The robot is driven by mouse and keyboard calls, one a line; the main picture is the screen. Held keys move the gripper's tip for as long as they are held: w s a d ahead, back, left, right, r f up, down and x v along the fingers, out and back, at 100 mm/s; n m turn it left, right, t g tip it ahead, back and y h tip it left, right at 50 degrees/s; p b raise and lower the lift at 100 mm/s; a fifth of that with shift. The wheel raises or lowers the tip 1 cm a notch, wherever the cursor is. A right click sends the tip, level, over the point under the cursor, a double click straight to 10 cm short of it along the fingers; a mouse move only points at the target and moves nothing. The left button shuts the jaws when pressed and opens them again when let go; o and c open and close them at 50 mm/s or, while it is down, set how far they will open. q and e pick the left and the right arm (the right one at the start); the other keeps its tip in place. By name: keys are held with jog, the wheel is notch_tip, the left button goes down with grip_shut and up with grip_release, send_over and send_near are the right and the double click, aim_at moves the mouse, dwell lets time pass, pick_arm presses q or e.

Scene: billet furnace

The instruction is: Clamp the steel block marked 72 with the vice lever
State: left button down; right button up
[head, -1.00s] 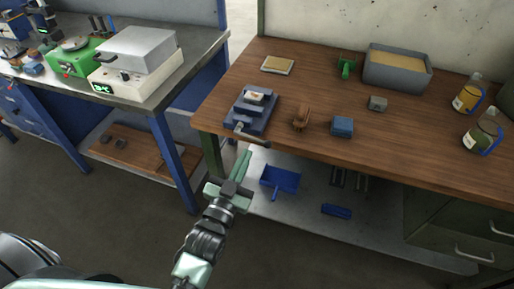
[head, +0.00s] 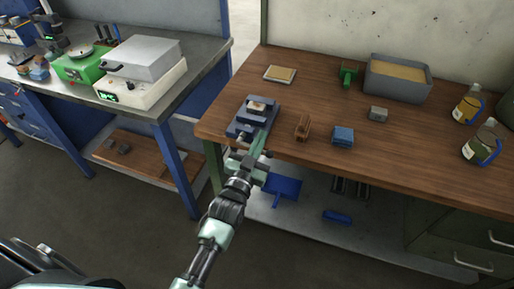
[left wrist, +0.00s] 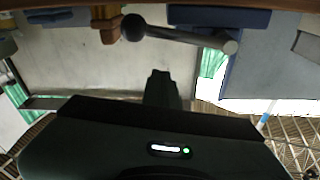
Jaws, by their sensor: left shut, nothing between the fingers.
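The blue-grey vice (head: 240,129) stands near the front left edge of the wooden bench. A small light metal block (head: 257,106) lies in its top, between the jaws; no number can be read on it. My left gripper (head: 262,138) is shut and empty at the bench's front edge, just in front of the vice. It hides most of the vice lever in the head view. In the left wrist view the lever (left wrist: 185,36) is a dark bar with a ball end, beyond my shut fingertips (left wrist: 161,74) and seemingly apart from them. My right gripper is not in view.
Right of the vice are a brown wooden piece (head: 303,127) and a blue block (head: 343,134). Behind stand a grey tray (head: 398,91), a green item (head: 348,76) and bottles (head: 467,108). A lower shelf holds blue parts (head: 283,187).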

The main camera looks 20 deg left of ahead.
pick_arm(q)
jog(key=f, duration=0.2)
jog(key=s+f, duration=0.1)
jog(key=f, duration=0.1)
jog(key=shift+s+a, duration=0.1)
jog(key=shift+a, duration=0.25)
jog(key=shift+f+m, duration=0.4)
jog(key=shift+m, duration=0.3)
jog(key=a+f+m+g+h+b, duration=0.1)
jog(key=a+f+m, duration=0.4)
jog(key=m, duration=1.1)
jog(key=shift+f+g+h+b, duration=0.4)
jog(key=shift+f+h+b, duration=0.25)
jog(key=shift+b, duration=0.65)
jog(key=shift+a+m+y, duration=0.15)
jog(key=shift+m+y, duration=0.1)
jog(key=shift+m, duration=0.05)
